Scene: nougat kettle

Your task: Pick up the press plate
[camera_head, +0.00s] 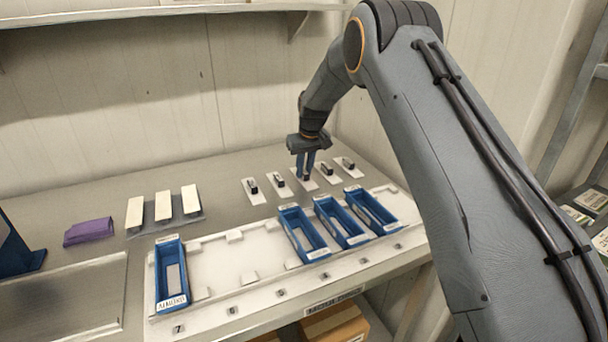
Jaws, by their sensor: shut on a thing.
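Several small white press plates with dark upright handles stand in a row on the back right of the counter. My gripper (305,170) points down and is shut on one near the middle of the row, the held press plate (308,185). Its handle is hidden between the blue fingers. Whether this plate is clear of the counter I cannot tell. A press plate to the left (257,198) and another to the right (350,170) stand free, each with its handle showing.
A white rack (215,265) with numbered places holds blue trays, one at left (171,299) and three at right. A shelf (130,14) runs above along the wall.

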